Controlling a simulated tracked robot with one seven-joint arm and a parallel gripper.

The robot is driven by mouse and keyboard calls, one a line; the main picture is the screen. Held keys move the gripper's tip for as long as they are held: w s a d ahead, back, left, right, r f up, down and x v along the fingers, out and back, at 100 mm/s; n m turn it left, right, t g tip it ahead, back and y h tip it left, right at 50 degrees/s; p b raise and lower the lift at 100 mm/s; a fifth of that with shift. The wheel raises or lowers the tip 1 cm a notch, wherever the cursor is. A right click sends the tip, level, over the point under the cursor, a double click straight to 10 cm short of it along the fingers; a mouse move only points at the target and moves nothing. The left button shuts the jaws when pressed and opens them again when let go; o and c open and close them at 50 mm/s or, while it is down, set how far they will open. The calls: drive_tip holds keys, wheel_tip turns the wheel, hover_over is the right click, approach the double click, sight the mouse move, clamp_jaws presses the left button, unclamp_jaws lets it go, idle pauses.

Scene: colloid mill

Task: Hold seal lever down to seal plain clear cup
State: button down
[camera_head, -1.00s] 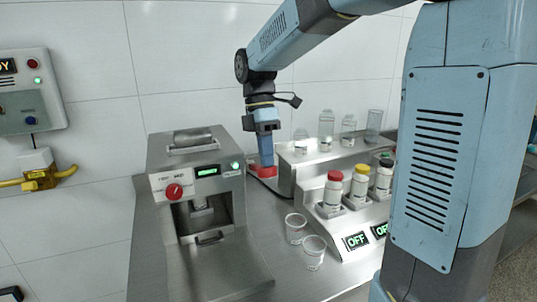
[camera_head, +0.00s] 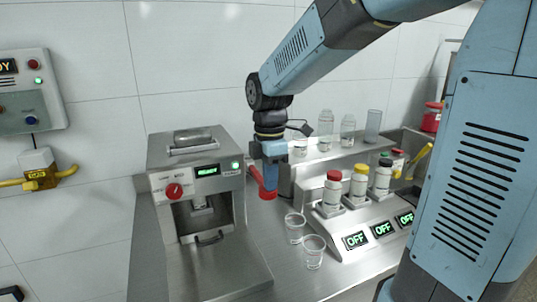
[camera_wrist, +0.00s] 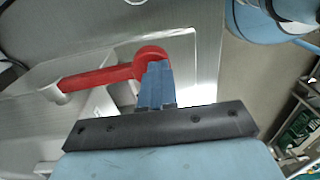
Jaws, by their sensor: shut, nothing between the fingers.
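The red seal lever (camera_head: 256,176) sticks out from the right side of the steel machine (camera_head: 203,149), angled downward. In the wrist view the lever (camera_wrist: 105,78) runs from a grey pivot at left to a rounded end. My gripper (camera_head: 270,186) is shut and empty, pointing down at that rounded end. In the wrist view its fingertips (camera_wrist: 155,66) overlap the lever's end and seem to touch it. Two clear cups, one behind (camera_head: 295,228) and one in front (camera_head: 313,252), stand on the steel counter to the right of the machine. I cannot tell whether a cup is inside its dim bay.
The machine has a red knob (camera_head: 174,190) and a lit green display (camera_head: 207,171). A dispenser stand (camera_head: 340,222) with several capped bottles and "OFF" displays stands at right. Clear containers (camera_head: 326,122) stand on the shelf behind. The counter (camera_head: 262,290) in front is bare.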

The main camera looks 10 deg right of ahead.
drive_tip(key=f, duration=0.4)
drive_tip(key=shift+s+f, duration=0.2)
drive_tip(key=shift+s, duration=0.05)
drive_tip(key=shift+w+f, duration=0.1)
drive_tip(key=shift+f, duration=1.25)
drive_tip(key=shift+s, duration=0.2)
idle(1.4)
wheel_tip(320, 180, up, 13)
hover_over(271, 198)
drive_tip(key=s+d, duration=0.2)
drive_tip(key=s, duration=0.3)
drive_tip(key=shift+s+a, duration=0.1)
drive_tip(key=shift+a, duration=0.15)
idle(0.5)
